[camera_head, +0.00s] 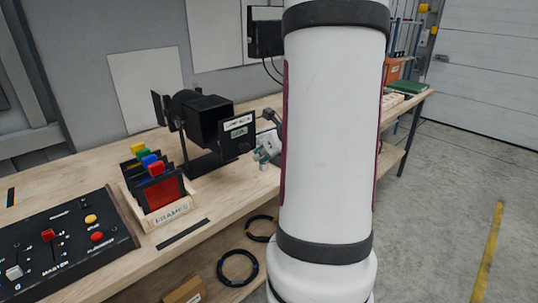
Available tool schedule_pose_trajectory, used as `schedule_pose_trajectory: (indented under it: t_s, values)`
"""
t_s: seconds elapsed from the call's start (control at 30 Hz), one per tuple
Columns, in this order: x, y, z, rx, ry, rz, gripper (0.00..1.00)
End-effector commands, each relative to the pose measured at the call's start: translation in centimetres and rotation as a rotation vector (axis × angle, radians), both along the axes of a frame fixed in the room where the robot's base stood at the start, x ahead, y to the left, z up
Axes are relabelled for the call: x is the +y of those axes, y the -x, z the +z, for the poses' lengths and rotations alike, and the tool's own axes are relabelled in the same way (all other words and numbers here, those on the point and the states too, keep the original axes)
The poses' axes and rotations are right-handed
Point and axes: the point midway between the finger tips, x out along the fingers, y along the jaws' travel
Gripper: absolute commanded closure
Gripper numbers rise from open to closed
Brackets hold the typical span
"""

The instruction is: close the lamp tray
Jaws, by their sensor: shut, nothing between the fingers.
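The black lamp (208,118) stands on a black stand on the wooden bench, left of my arm. My gripper (264,153) is small in view, just right of the tray plate and partly hidden behind my own white arm. It is shut and empty. Whether it touches the plate cannot be told.
A holder marked FRAMES (174,211) with coloured-tab frames stands in front of the lamp. A control panel (62,245) lies at the bench's left. Cable coils (238,267) and a cardboard box (184,291) are below the bench edge. Floor at the right is free.

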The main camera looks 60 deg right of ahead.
Motion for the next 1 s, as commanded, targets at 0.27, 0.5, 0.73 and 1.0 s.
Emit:
schedule_pose_trajectory:
  t_s: [0.27,0.5,0.73,1.0]
  values:
    - [-0.5,-2.1,0.1,0.001,0.000,0.000,1.00]
    - [-0.5,-2.2,0.1,0.000,-0.001,-0.001,1.00]
    - [-0.7,-3.4,0.0,0.001,0.000,0.004,1.00]
    - [-2.3,-10.0,0.1,0.001,0.000,0.004,1.00]
